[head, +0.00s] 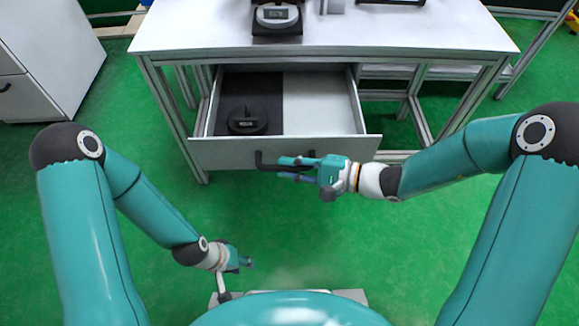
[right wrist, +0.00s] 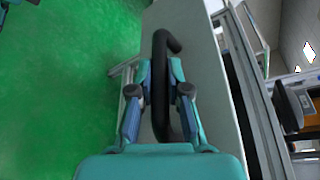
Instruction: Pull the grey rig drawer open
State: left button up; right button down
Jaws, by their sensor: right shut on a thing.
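The grey rig drawer (head: 215,152) stands pulled out from under the white table, its inside showing from above. A round black object (head: 247,121) lies on the dark mat in its left half; the right half is bare and white. My right gripper (head: 290,167) is at the black drawer handle (head: 262,164), shut on it. The right wrist view shows the handle (right wrist: 160,75) between the two fingers (right wrist: 160,85). My left gripper (head: 247,264) is low over the floor, away from the drawer; its fingers are too small to judge.
The white table (head: 400,32) stands above the drawer with a black device (head: 277,18) near its front edge. Metal table legs (head: 172,115) flank the drawer. A white cabinet (head: 60,50) stands at the far left. Green floor (head: 300,235) is clear in front of the drawer.

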jog(key=shift+w+d+f, duration=0.1)
jog(key=c, duration=1.2)
grip_release()
jog(key=shift+o, duration=0.3)
jog(key=v, duration=1.2)
